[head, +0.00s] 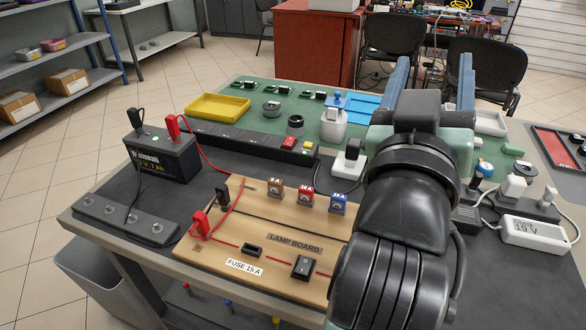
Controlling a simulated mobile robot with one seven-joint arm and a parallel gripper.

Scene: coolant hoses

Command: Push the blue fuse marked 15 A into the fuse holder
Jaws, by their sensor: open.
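The blue fuse (338,202) stands on the wooden lamp board (207,258), at the right end of a row with a red fuse (305,196) and a brown fuse (275,188). The marking on the blue fuse is too small to read surely. The black fuse holder (252,250) is near the board's front edge, above a label reading FUSE 15 A. No fuse shows in it. My gripper (434,68) is open, its two blue-grey fingers wide apart, pointing away toward the back. It is right of and beyond the fuses, apart from them. My arm hides the board's right end.
A black rocker switch (303,266) sits right of the holder. A power strip (240,141), yellow tray (219,107) and white bottle (333,125) lie behind.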

